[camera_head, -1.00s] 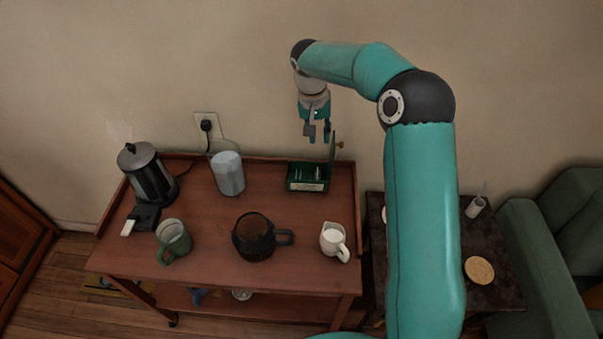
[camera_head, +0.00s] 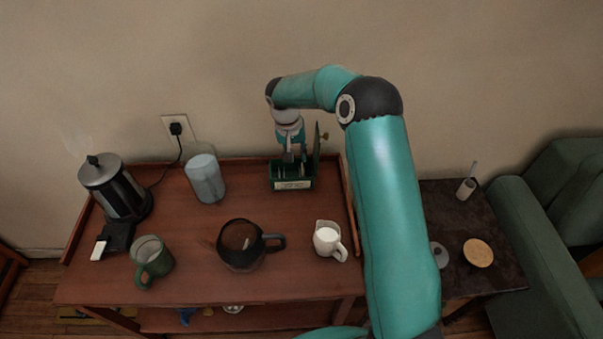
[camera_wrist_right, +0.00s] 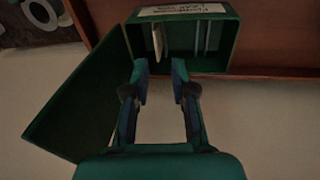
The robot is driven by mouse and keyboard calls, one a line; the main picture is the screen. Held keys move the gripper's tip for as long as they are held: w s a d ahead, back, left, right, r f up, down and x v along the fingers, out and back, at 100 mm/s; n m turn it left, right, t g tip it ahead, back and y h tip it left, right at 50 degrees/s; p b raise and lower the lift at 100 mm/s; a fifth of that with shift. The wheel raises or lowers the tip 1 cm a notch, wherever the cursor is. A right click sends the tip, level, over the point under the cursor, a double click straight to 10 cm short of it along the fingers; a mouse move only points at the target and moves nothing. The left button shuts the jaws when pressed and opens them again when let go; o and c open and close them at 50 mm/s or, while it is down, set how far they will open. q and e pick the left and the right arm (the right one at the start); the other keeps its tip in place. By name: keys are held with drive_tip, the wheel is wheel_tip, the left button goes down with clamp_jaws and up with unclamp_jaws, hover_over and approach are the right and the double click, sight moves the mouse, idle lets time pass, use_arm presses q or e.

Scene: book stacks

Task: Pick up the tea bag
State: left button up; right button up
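The green tea box (camera_head: 292,184) stands with its lid open at the back right of the wooden cart top. In the right wrist view the box (camera_wrist_right: 222,40) shows a pale tea bag (camera_wrist_right: 158,42) upright inside, near its left part, with thin dividers to the right. My right gripper (camera_head: 296,158) is directly above the box. In the right wrist view its fingers (camera_wrist_right: 160,75) are apart with nothing between them, and the tea bag is just beyond the left fingertip. My left gripper is not in view.
The open lid (camera_wrist_right: 75,95) stands beside my right gripper. The cart (camera_head: 200,275) also holds a kettle (camera_head: 115,190), a frosted jar (camera_head: 205,179), a green mug (camera_head: 152,262), a dark pot (camera_head: 240,246) and a white creamer (camera_head: 328,240).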

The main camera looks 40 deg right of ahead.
sight(302, 169)
drive_tip(key=f, duration=0.2)
drive_tip(key=d+f+p, duration=0.1)
drive_tip(key=f, duration=0.3)
drive_tip(key=shift+s+d+p, duration=0.2)
drive_tip(key=shift+d+p, duration=0.05)
drive_tip(key=shift+p, duration=0.15)
drive_tip(key=shift+f, duration=0.5)
clamp_jaws()
